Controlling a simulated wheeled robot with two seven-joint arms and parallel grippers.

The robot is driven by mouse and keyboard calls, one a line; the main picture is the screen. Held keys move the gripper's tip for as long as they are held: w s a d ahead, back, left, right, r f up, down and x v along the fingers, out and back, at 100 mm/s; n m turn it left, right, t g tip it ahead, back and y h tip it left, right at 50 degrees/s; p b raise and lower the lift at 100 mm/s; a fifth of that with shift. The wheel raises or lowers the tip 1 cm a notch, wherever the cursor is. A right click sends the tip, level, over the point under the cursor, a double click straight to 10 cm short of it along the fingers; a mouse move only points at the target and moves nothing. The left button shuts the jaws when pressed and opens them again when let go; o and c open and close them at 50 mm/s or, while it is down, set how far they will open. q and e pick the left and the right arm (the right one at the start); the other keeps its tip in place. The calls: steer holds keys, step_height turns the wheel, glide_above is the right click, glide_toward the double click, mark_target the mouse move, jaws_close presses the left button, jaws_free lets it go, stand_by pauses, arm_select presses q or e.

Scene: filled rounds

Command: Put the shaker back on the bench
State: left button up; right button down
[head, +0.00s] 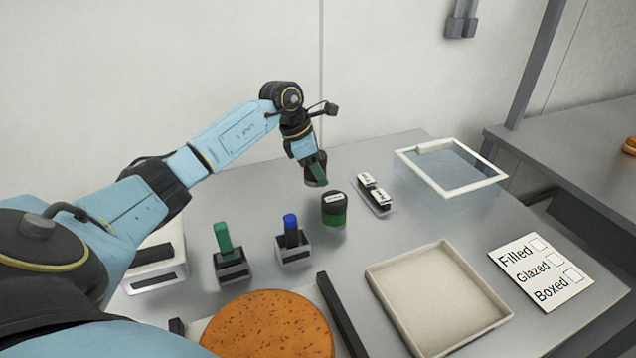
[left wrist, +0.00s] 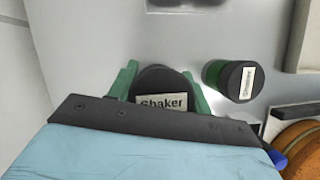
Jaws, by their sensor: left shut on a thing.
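My left gripper (head: 317,172) is over the back of the grey bench (head: 390,240), pointing down. It is shut on the shaker (head: 310,178), a dark round container that is mostly hidden by the fingers in the head view. In the left wrist view, the shaker (left wrist: 158,82) shows its black top and a white "Shaker" label between the green fingers of my left gripper (left wrist: 158,84). I cannot tell whether its base touches the bench. My right gripper is not in view.
A green jar with a black lid (head: 334,212) stands close by, front right of the shaker. Two small labelled black items (head: 374,193) sit beyond it. Green-handled (head: 223,240) and blue-handled (head: 291,230) tools stand in holders. An empty beige tray (head: 437,300) lies front right.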

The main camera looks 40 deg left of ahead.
arm_select(q)
steer(key=shift+f, duration=1.95)
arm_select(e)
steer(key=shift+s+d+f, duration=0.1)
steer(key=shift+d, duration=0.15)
arm_select(q)
steer(key=shift+f, duration=0.1)
steer(key=o, duration=1)
steer(key=shift+o, duration=0.2)
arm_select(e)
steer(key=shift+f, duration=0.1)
arm_select(q)
steer(key=shift+r, duration=0.35)
steer(key=v, duration=1.1)
steer(key=shift+s+r, duration=0.15)
steer(key=shift+r, duration=0.1)
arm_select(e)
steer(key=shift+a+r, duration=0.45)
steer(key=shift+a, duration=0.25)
